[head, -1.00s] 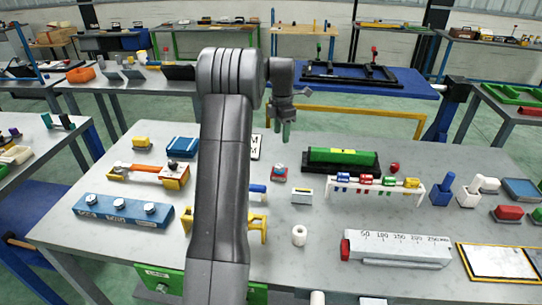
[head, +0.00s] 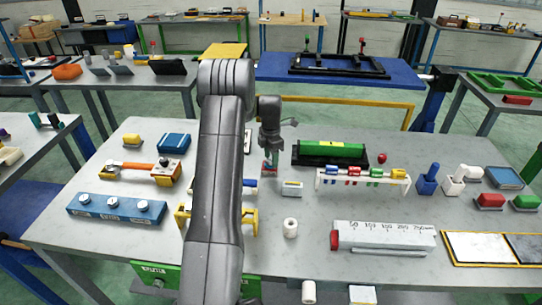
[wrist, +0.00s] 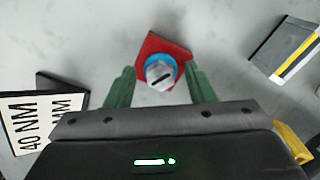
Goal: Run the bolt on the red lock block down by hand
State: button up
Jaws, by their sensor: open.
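The red lock block (wrist: 151,45) lies on the grey table, with a silver bolt (wrist: 160,74) on top that has a dark slot line across its head and a blue ring (wrist: 176,66) around it. In the wrist view my gripper (wrist: 161,80) is open, its green fingers on either side of the bolt, with a gap on both sides. In the head view my gripper (head: 270,169) points down over the block, which is mostly hidden behind the fingers.
A 40 NM plate (wrist: 40,115) lies close by. A white block with a yellow stripe (head: 292,188) stands right of the gripper. A green bar on a black base (head: 331,151) and a white rack (head: 362,182) are further right. A white roll (head: 290,228) stands in front.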

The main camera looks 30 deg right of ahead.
jog(key=c, duration=1)
jog(key=shift+m+b, duration=0.35)
jog(key=shift+m, duration=0.05)
